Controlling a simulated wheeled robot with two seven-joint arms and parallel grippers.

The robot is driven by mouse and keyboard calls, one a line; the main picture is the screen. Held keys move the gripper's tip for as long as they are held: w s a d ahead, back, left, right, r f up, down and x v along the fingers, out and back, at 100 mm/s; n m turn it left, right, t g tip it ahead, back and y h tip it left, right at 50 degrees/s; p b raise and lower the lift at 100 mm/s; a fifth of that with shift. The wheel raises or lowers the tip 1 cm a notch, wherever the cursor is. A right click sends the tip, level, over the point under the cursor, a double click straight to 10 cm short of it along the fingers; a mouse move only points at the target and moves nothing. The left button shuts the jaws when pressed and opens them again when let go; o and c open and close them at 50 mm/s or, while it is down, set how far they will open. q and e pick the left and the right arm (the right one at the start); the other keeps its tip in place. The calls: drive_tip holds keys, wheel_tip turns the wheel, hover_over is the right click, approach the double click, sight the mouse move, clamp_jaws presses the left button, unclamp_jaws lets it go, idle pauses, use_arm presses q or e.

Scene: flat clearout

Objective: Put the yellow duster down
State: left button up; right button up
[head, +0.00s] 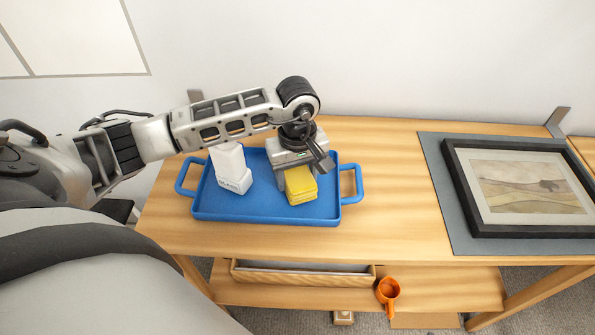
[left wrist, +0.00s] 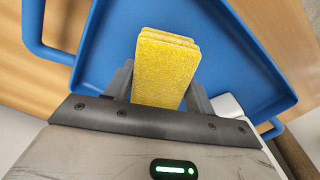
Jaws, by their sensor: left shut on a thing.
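The yellow duster (head: 301,186) is a small folded yellow block at the right part of the blue tray (head: 265,214). My left gripper (head: 296,178) comes down over the tray and is shut on the duster. In the left wrist view the duster (left wrist: 165,68) sits between the two grey fingers (left wrist: 162,85), with the blue tray (left wrist: 228,60) behind it. I cannot tell whether the duster touches the tray floor. My right gripper is in neither view.
A white bottle-like container (head: 231,168) stands in the tray's left part. The tray is on a wooden table (head: 385,190). A framed picture (head: 530,190) lies on a grey mat (head: 437,172) at right.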

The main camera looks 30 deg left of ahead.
sight(298, 173)
use_arm(q)
drive_tip(key=shift+f, duration=0.1)
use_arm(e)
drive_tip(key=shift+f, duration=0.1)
use_arm(q)
drive_tip(key=shift+f+b, duration=0.15)
drive_tip(key=shift+b, duration=0.15)
drive_tip(key=o, duration=1)
drive_tip(key=shift+c, duration=0.2)
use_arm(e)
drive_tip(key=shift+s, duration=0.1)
use_arm(q)
drive_tip(key=shift+r+p, duration=0.3)
drive_tip(key=shift+r, duration=0.2)
wheel_tip(298, 173, up, 12)
drive_tip(key=b, duration=0.1)
drive_tip(key=shift+f, duration=0.2)
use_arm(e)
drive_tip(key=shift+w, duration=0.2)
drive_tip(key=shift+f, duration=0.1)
